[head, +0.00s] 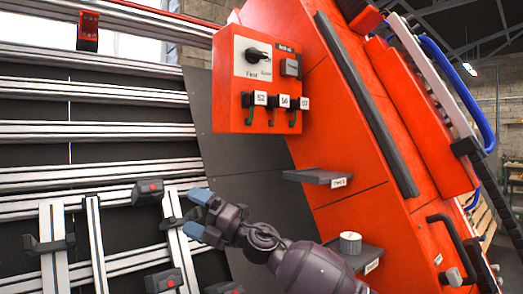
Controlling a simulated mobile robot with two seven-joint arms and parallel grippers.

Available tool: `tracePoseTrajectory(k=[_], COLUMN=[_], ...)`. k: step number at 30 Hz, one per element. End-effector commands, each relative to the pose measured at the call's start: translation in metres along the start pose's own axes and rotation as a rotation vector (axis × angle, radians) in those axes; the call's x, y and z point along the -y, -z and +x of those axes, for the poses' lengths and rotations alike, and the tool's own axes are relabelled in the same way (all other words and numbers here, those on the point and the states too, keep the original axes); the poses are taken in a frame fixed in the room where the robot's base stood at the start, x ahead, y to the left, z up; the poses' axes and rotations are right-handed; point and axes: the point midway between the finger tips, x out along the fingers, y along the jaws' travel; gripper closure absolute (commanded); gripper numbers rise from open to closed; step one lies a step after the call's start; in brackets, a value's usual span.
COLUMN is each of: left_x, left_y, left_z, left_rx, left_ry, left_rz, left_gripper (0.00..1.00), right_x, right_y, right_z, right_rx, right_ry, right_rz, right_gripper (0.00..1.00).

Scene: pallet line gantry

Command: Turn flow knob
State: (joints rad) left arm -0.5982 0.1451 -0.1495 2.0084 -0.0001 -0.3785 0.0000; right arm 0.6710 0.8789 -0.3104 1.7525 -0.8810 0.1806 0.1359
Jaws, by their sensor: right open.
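A black knob (258,55) sits on a white plate (243,70) on the front of an orange control box (240,110), in the upper middle of the head view. Small lettering surrounds the knob; I cannot read it surely. My right gripper (198,212) has blue fingertips and is open and empty. It is well below the knob and a little left of it, apart from the box, and points left. My left gripper is not in view.
Several tagged hooks (283,102) line the box's lower edge. A small grey shelf (317,177) juts from the orange machine (340,130). A pale ridged cylinder (350,243) stands on a lower shelf near my right arm. Metal rails (90,130) fill the left.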

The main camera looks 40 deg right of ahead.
Motion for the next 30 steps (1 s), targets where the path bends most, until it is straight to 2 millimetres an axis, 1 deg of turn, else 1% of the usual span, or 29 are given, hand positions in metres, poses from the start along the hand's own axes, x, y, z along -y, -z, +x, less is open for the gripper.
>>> tracePoseTrajectory(k=[1, 2, 3, 5, 6, 8, 9, 11, 12, 14, 15, 18, 21, 24, 27, 30], left_x=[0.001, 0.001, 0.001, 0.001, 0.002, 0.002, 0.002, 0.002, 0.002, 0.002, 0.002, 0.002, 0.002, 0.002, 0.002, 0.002], left_y=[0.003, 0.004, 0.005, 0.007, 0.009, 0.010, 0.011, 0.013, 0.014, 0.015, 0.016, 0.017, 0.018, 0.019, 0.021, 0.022], left_z=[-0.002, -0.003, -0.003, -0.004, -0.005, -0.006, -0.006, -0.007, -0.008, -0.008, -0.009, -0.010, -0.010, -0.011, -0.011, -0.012], left_rx=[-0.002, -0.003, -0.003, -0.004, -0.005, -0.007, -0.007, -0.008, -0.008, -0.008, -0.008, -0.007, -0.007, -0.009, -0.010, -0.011], left_ry=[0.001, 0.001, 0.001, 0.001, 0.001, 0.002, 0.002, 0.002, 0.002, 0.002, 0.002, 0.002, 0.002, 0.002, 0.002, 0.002], left_rz=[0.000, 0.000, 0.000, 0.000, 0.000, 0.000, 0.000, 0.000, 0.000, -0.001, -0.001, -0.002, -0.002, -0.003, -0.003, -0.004], left_gripper=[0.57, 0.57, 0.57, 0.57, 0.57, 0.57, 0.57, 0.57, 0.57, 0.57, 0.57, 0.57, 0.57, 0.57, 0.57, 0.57], right_x=[-0.031, -0.045, -0.063, -0.091, -0.111, -0.139, -0.159, -0.190, -0.211, -0.244, -0.264, -0.310, -0.347, -0.374, -0.389, -0.394], right_y=[-0.014, -0.020, -0.029, -0.043, -0.053, -0.070, -0.081, -0.099, -0.112, -0.132, -0.145, -0.175, -0.202, -0.223, -0.236, -0.242], right_z=[0.013, 0.018, 0.025, 0.033, 0.037, 0.041, 0.042, 0.043, 0.041, 0.037, 0.032, 0.016, -0.004, -0.025, -0.040, -0.045], right_rx=[-0.041, -0.064, -0.091, -0.124, -0.140, -0.157, -0.161, -0.159, -0.150, -0.130, -0.112, -0.058, 0.002, 0.061, 0.103, 0.121], right_ry=[0.005, 0.013, 0.028, 0.056, 0.078, 0.118, 0.148, 0.197, 0.234, 0.296, 0.340, 0.455, 0.579, 0.695, 0.773, 0.807], right_rz=[-0.119, -0.183, -0.269, -0.397, -0.480, -0.602, -0.680, -0.793, -0.866, -0.970, -1.029, -1.148, -1.227, -1.268, -1.283, -1.286], right_gripper=[0.00, 0.00, 0.00, 0.00, 0.00, 0.00, 0.00, 0.00, 0.00, 0.00, 0.00, 0.00, 0.00, 0.00, 0.00, 0.00])
